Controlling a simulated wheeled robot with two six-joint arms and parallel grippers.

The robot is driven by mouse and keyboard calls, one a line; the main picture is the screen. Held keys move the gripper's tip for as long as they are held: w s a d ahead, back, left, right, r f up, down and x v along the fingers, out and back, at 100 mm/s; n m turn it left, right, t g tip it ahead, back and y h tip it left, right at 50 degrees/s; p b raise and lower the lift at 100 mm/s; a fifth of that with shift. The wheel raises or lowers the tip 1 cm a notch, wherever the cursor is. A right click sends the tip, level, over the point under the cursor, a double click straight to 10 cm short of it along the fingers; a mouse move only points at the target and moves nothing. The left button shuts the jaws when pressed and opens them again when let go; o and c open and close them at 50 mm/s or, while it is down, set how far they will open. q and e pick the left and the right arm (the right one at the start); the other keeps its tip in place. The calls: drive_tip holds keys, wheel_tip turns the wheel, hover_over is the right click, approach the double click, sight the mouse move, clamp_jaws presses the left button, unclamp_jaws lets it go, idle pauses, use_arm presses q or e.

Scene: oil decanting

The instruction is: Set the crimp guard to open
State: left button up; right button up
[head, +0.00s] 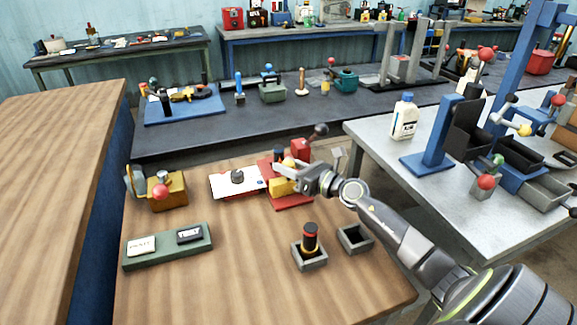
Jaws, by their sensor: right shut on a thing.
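A red press-like device (306,150) with a yellow block (283,188) at its front stands at the back right of the wooden table; I take this yellow part to be the crimp guard. A lever with a dark ball (321,130) rises behind it. My right gripper (283,174) reaches in from the right and is shut at a yellow rounded knob (289,162) on the device. The fingers and wrist hide part of the device, so the exact grip and the guard's position are hard to tell. My left gripper is not in view.
A white card with a dark round piece (237,177) lies left of the device. A brass fixture with a red ball (170,190) stands at left. A green tray (168,254) holds two labelled blocks. A dark red-banded cylinder (310,240) stands in a grey holder; an empty holder (355,238) is beside it.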

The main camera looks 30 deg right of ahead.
clamp_jaws()
drive_tip(key=shift+s+a+p, duration=0.15)
drive_tip(key=shift+s+p, duration=0.2)
drive_tip(key=shift+s, duration=0.15)
drive_tip(key=s, duration=0.1)
drive_tip(key=s+p, duration=0.1)
drive_tip(key=s, duration=0.1)
drive_tip(key=shift+a, duration=0.35)
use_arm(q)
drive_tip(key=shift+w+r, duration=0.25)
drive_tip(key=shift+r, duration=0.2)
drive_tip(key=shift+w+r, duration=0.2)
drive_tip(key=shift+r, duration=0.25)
use_arm(e)
drive_tip(key=shift+f, duration=0.15)
drive_tip(key=shift+o, duration=2.3)
unclamp_jaws()
drive_tip(key=shift+s, duration=0.1)
drive_tip(key=shift+o, duration=1.2)
drive_tip(key=shift+s, duration=0.15)
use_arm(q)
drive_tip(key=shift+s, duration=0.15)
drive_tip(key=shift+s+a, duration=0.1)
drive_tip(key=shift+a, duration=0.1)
